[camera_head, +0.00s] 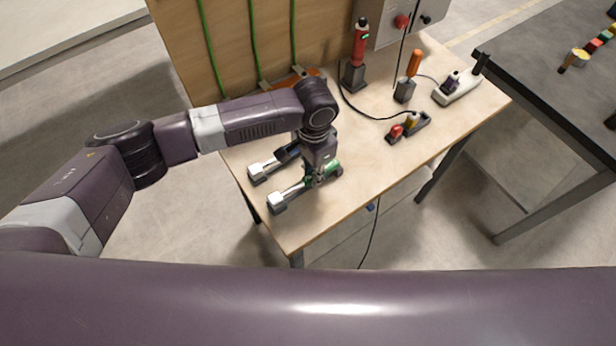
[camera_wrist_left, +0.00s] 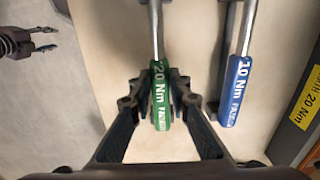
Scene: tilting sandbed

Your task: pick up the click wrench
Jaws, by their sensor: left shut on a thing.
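Two click wrenches with metal heads lie side by side at the near left of the wooden table. One has a green handle marked 20 Nm, the green wrench (camera_head: 290,196); its handle also shows in the left wrist view (camera_wrist_left: 161,95). The other, the blue wrench (camera_head: 268,167), has a blue handle marked 10 Nm and shows in the left wrist view (camera_wrist_left: 236,92). My left gripper (camera_head: 318,174) points down and is shut on the green handle, one finger on each side. My right gripper (camera_wrist_left: 44,40) shows small in the left wrist view, its fingers apart, away from the wrenches.
The wooden table (camera_head: 375,178) also holds a red tool (camera_head: 359,45) in a stand, an orange-handled screwdriver (camera_head: 413,64), a small red-and-yellow item tray (camera_head: 408,127) and a white holder (camera_head: 458,88). Black cable crosses the table. A dark table (camera_head: 545,115) stands at right.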

